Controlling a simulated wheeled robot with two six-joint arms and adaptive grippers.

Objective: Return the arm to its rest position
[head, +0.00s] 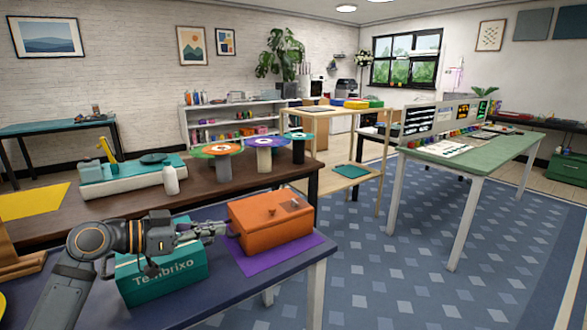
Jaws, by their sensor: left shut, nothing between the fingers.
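My left arm comes in from the lower left over the dark blue table (240,298). My left gripper (222,228) is shut with nothing in it. In the picture it lies just left of the orange box (270,222), close to its left side; I cannot tell whether it touches. The orange box has a closed lid and stands on a purple mat (280,258). A teal box marked "Tembrixo" (165,278) stands behind and below my forearm, which hides part of its top. My right gripper is not in view.
Behind is a brown table (230,180) with several round-topped stands, a white bottle (170,181) and a teal-and-white machine (130,175). A wooden shelf unit (345,172) and a green table (470,155) stand to the right. The patterned blue floor (400,270) at right is clear.

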